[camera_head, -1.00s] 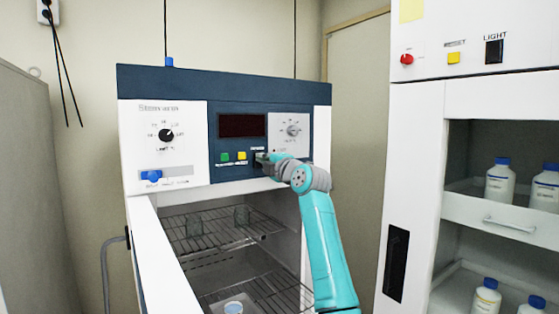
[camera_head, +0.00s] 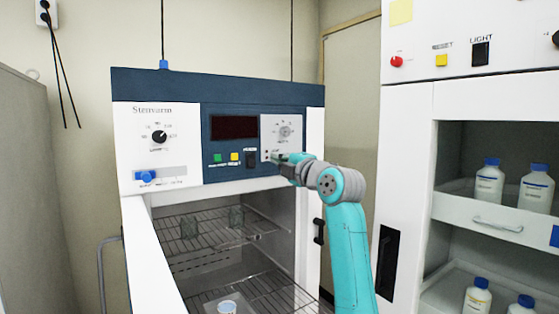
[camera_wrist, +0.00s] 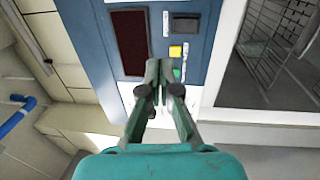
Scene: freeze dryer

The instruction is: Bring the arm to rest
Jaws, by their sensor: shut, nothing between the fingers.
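My arm is teal and grey and reaches up from the lower right in the head view. My gripper (camera_head: 274,158) is in front of the right part of the dryer's control panel (camera_head: 207,166), just right of the black switch (camera_head: 251,159). In the wrist view my gripper (camera_wrist: 158,66) has its fingers together and empty, with the dark display (camera_wrist: 131,43), the yellow button (camera_wrist: 176,52) and the green button (camera_wrist: 177,73) beyond it. I cannot tell the exact gap between the fingertips and the panel.
The freeze dryer's white door (camera_head: 158,262) stands open at the left. Inside are wire racks (camera_head: 190,245) with small glass vessels (camera_head: 236,217). A white cabinet (camera_head: 408,160) with several blue-capped bottles (camera_head: 489,183) stands close on the right of my arm.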

